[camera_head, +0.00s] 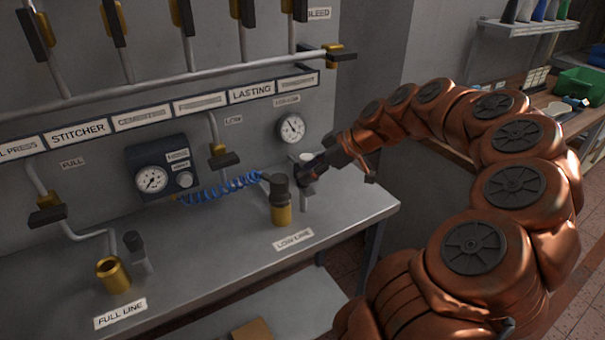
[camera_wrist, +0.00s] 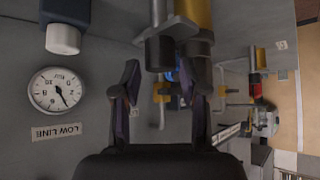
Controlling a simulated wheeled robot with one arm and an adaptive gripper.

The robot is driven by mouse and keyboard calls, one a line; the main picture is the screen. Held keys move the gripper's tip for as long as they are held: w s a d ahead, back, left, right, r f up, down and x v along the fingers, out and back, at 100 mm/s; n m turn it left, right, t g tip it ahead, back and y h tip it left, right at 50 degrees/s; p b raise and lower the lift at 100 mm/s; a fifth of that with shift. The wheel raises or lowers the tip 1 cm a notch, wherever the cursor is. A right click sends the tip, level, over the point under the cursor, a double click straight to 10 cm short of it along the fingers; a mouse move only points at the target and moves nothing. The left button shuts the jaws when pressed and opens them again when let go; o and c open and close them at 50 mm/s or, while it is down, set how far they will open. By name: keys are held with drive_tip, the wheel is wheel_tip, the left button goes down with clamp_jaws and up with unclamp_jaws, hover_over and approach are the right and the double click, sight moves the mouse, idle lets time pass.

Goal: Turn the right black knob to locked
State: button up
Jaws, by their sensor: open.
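The right black knob (camera_wrist: 160,52) stands on a grey post (camera_head: 305,198), beside the brass fitting (camera_head: 281,214) with the black plug (camera_head: 277,188) and blue hose at the LOW LINE label. In the head view my gripper (camera_head: 310,172) is at this post and largely hides the knob. In the wrist view, which is upside down, my gripper (camera_wrist: 159,75) is open. The knob shows between its two fingertips, with the brass fitting just beside it. I cannot tell whether the fingers touch it. A left black knob (camera_head: 134,241) stands by the FULL LINE brass socket (camera_head: 113,275).
A round gauge (camera_head: 291,128) is on the panel behind my gripper, with a light cylindrical cap (camera_wrist: 62,38) near it. The blue coiled hose (camera_head: 215,188) runs left to a regulator box (camera_head: 160,168). The bench front (camera_head: 210,265) between the two labels is clear.

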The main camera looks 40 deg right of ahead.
drive_tip(key=shift+x, duration=1.4)
clamp_jaws()
